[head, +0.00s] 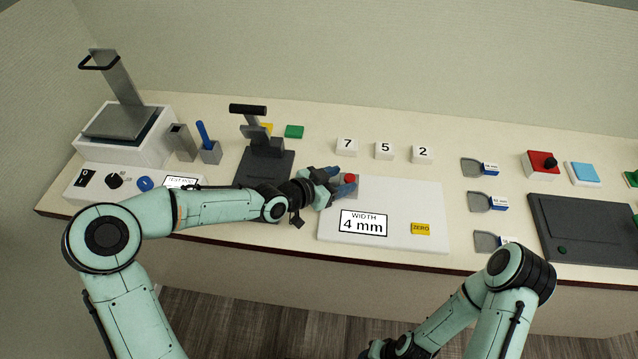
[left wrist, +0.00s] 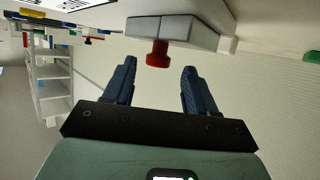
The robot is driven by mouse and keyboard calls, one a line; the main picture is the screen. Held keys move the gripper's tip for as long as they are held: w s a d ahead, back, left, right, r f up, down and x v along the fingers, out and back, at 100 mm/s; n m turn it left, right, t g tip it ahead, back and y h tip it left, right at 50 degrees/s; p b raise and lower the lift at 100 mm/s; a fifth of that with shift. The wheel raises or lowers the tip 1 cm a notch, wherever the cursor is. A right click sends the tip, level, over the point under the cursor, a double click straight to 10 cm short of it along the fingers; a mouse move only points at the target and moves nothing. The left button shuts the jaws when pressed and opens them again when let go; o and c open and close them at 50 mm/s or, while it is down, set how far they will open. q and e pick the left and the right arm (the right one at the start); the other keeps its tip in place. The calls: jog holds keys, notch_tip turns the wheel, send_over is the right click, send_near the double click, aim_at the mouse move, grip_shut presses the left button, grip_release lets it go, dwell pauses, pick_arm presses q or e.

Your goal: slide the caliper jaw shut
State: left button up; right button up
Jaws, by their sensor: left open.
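The caliper is a white panel (head: 400,205) on the counter, with a display reading WIDTH 4 mm (head: 363,223) and a yellow ZERO button (head: 421,229). A red knob (head: 350,178) sits at its back left corner and also shows in the left wrist view (left wrist: 158,54), standing out from a grey block (left wrist: 180,30). My left gripper (head: 340,186) is at the knob. In the left wrist view its blue fingers (left wrist: 159,66) are apart, with the knob in line with the gap at their tips. No grip on it shows. My right wrist is low at the bottom edge; its fingers cannot be made out.
A black press with a lever (head: 262,165) stands left of the caliper. Number blocks 7, 5 and 2 (head: 384,150) stand behind it. Grey tagged plates (head: 473,167) and a dark tray (head: 590,231) lie to the right. A scale (head: 118,138) is at far left.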

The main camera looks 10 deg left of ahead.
pick_arm(q)
jog(key=p+v, duration=0.4)
jog(key=v, duration=0.8)
jog(key=shift+a+p, duration=0.3)
pick_arm(e)
jog(key=w+r, duration=0.5)
jog(key=r, duration=0.1)
jog(key=shift+w+t, duration=0.2)
jog(key=shift+t, duration=0.1)
pick_arm(q)
jog(key=shift+s, duration=0.2)
pick_arm(e)
jog(key=shift+s, duration=0.1)
